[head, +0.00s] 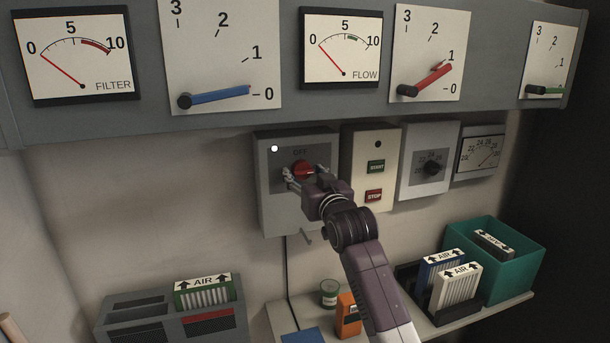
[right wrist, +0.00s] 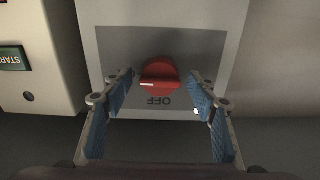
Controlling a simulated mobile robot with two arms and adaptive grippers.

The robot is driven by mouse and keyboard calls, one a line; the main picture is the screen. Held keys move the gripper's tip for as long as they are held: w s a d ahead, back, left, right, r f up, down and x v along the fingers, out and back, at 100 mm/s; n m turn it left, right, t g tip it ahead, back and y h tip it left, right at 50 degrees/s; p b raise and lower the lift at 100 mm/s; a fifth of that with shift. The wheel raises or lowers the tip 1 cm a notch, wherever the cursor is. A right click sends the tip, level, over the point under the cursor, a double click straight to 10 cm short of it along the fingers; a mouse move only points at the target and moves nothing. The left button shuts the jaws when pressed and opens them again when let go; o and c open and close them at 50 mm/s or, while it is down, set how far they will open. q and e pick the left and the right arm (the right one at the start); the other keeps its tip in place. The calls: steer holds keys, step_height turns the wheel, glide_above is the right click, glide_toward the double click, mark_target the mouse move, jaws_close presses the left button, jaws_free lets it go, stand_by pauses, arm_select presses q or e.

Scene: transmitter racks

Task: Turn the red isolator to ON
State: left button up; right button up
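The red isolator knob (head: 303,168) is on a grey wall box (head: 268,205), below the gauge panel. In the right wrist view the red knob (right wrist: 160,76) shows whole, with the label OFF beside it; that view is upside down. My right gripper (head: 294,178) is in front of the box at the knob. In the wrist view its two blue-padded fingers (right wrist: 162,88) are apart, one on each side of the knob, with gaps between pads and knob. My left gripper is not in view.
A START/STOP box (head: 384,150) is just right of the isolator box, then a dial box (head: 427,188). Above, the gauge panel (head: 290,118) juts out. Below are a filter rack (head: 170,331), a teal bin (head: 511,280) and a shelf with small items.

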steer(key=v, duration=1.2)
stand_by(0.4)
